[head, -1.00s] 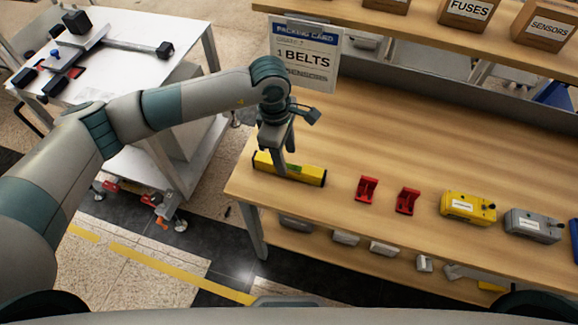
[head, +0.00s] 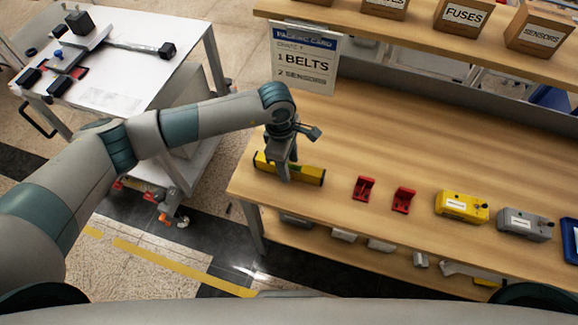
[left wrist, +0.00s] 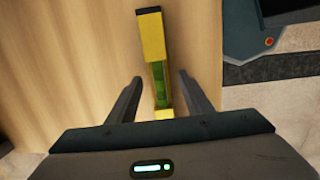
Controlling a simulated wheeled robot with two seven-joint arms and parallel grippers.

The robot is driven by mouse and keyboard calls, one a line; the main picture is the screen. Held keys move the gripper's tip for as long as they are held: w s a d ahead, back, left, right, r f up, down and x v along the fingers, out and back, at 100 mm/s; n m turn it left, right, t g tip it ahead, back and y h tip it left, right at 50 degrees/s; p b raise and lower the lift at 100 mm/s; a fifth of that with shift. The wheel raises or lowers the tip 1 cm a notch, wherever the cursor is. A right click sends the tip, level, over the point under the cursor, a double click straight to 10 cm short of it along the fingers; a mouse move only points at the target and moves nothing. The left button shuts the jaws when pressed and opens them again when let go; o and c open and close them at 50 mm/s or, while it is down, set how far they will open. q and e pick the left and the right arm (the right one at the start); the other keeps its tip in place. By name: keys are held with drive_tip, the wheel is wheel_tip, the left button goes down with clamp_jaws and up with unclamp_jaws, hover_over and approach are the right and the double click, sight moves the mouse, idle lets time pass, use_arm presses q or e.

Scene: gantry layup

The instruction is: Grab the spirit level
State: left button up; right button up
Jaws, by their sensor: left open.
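The spirit level (head: 308,176) is a yellow bar with dark ends, lying on the wooden bench near its left end. In the left wrist view the spirit level (left wrist: 152,38) shows its green vial between my fingers. My left gripper (head: 286,172) is open and low over the level in the head view. In the left wrist view my left gripper (left wrist: 157,90) has one finger on each side of the level, with gaps visible. Part of the level is hidden behind the gripper. My right gripper is not in view.
Two red holders (head: 364,188), a yellow device (head: 462,206) and a grey device (head: 525,224) stand to the right on the bench (head: 400,140). A packing card (head: 303,60) hangs behind my gripper. A white cart (head: 120,92) stands at the left.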

sight(294, 164)
use_arm(q)
clamp_jaws()
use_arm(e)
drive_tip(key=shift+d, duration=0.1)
use_arm(q)
drive_tip(key=shift+r, duration=0.1)
